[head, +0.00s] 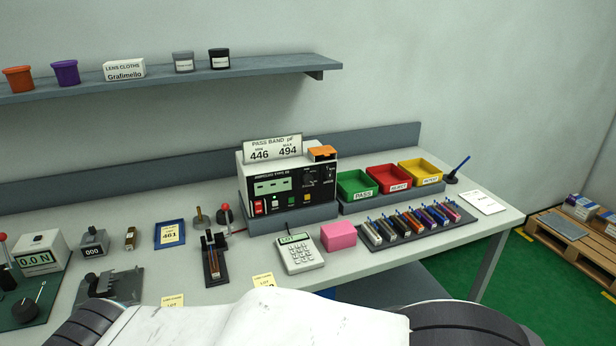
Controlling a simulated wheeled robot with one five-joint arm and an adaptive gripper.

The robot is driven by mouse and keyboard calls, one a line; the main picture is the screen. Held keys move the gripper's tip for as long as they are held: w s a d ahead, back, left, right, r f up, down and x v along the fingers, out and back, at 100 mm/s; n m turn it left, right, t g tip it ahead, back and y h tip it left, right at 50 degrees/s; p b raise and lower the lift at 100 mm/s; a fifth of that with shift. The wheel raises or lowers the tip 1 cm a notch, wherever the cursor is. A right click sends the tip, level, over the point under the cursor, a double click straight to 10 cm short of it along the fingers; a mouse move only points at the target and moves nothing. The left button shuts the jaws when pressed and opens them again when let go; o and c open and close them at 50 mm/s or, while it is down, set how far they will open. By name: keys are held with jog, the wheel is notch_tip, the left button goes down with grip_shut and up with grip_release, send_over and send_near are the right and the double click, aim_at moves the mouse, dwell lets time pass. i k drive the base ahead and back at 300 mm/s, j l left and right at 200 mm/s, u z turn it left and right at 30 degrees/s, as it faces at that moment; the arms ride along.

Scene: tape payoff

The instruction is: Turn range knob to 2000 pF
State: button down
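The meter (288,186) is a black and white box on a grey stand at the middle of the bench. Its front has a pale display (272,186), red, white and green buttons at the lower part, and dark controls (311,184) on the right side. The markings around these controls are too small to read, so I cannot tell which is the range knob or where it points. A card on top (273,149) reads PASS BAND pF, 446 and 494. My gripper is not in view; pale and dark parts of my own body fill the bottom edge.
In front of the meter are a lever fixture (214,262), a calculator (300,254) and a pink block (339,236). Green (356,186), red (388,179) and yellow (419,173) trays stand right of it, behind a rack of several coloured parts (432,232). A shelf (230,69) hangs above.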

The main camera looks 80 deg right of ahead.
aim_at(307, 179)
jog(key=k+z, duration=0.1)
jog(key=z, duration=2.25)
